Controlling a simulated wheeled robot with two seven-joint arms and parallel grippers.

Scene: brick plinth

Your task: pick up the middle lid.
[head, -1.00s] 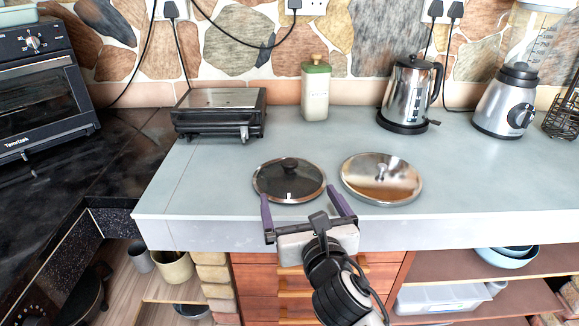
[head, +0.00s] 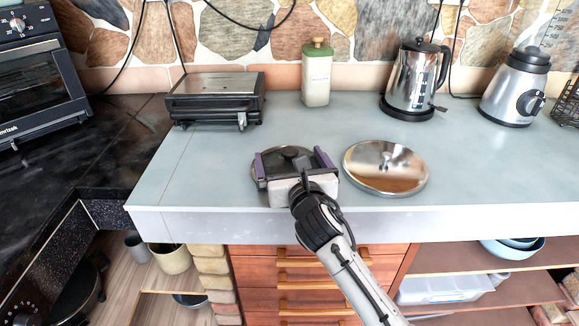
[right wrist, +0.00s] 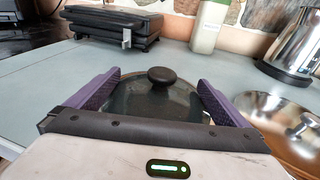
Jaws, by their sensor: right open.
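Two lids show on the grey counter. The one on the left is a dark glass lid (head: 287,153) with a metal rim and black knob; it also shows in the right wrist view (right wrist: 150,102). The one on the right is a shiny steel lid (head: 386,170), partly visible at the right of the wrist view (right wrist: 285,122). I cannot tell from these two which is called middle. My right gripper (head: 289,154) is open, its purple fingers on either side of the glass lid's knob, apart from it. The gripper hides the lid's near part. My left gripper is not in view.
A black grill (head: 214,98) stands back left, a green-topped bottle (head: 316,75) behind the lids, a kettle (head: 413,80) and a blender (head: 515,90) at back right. The counter's front edge (head: 300,222) is close below my right arm. Counter left of the glass lid is clear.

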